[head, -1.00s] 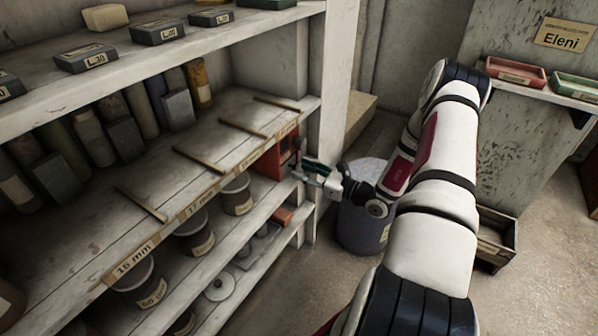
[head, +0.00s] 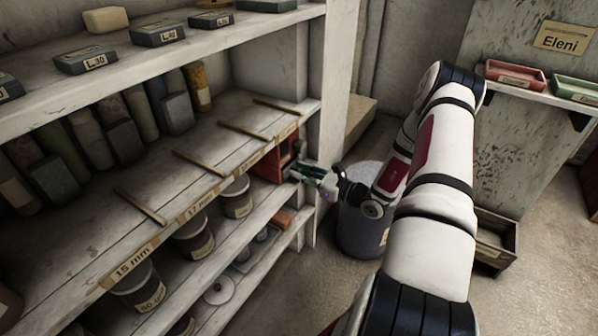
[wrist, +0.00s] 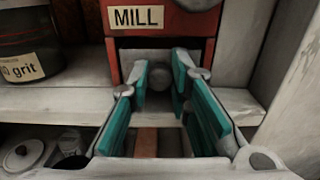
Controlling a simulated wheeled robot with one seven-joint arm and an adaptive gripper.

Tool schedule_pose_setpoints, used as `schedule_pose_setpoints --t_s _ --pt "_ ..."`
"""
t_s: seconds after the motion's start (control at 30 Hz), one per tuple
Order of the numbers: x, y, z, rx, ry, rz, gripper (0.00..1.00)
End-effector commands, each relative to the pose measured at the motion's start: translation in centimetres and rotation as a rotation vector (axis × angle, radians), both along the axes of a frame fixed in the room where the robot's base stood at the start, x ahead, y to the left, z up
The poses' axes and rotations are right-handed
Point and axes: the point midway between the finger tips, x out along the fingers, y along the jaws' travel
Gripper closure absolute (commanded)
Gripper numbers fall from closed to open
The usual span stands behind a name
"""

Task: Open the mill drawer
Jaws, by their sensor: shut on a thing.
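My gripper (head: 297,173) is at the mill's front. In the wrist view my gripper (wrist: 160,80) has its teal-padded fingers on either side of the knob, shut on it.
A pale shelf post (head: 325,140) stands just right of the mill. A tub labelled "grit" (wrist: 30,42) stands to its left in the wrist view. A grey bin (head: 358,225) is on the floor beneath my wrist.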

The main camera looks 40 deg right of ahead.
Motion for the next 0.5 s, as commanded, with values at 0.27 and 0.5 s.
schedule_pose_setpoints --t_s 0.27,0.5 --pt "-5.7 -2.3 0.1 -0.001 0.003 -0.007 1.00" --pt "-7.0 -2.6 0.0 0.000 0.001 -0.003 1.00"
